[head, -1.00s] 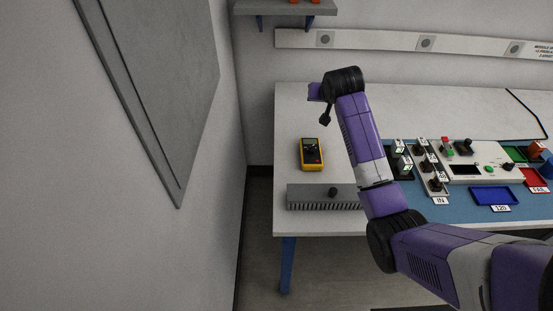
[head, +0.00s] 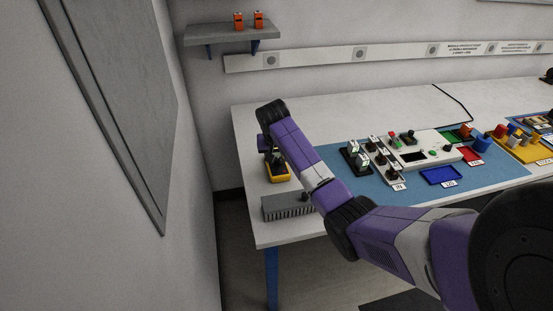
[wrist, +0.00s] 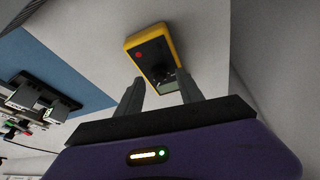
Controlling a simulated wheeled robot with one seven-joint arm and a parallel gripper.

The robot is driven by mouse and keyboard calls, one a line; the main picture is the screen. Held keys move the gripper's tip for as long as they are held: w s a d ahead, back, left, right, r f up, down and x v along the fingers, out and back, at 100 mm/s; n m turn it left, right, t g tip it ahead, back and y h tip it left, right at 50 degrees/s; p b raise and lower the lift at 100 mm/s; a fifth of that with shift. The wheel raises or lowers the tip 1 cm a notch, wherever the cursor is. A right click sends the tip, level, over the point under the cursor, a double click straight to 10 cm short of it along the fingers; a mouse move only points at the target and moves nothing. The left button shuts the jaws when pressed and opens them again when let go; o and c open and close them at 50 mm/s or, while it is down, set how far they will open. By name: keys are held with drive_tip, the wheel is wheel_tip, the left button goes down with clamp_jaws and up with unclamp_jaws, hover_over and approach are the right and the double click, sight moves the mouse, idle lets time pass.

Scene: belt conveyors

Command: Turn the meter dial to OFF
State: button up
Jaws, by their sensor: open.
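The yellow meter (head: 279,175) lies on the left end of the white table in the head view, partly hidden by my gripper. In the wrist view the meter (wrist: 151,50) shows a dark face with a red button, a dark dial and a small grey display near my fingers. I cannot read which mark the dial points to. My gripper (wrist: 160,90) is open, with its two fingers apart and nothing between them. The fingers point toward the meter's display end. In the head view my gripper (head: 277,157) is over the meter; contact cannot be told.
A grey finned box (head: 288,206) sits at the table's front left edge, close to the meter. A blue mat (head: 340,185) with a control panel (head: 420,148), small modules and coloured trays lies to the right.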

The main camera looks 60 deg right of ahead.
drive_tip(key=shift+x, duration=0.9)
clamp_jaws()
drive_tip(key=shift+r, duration=0.1)
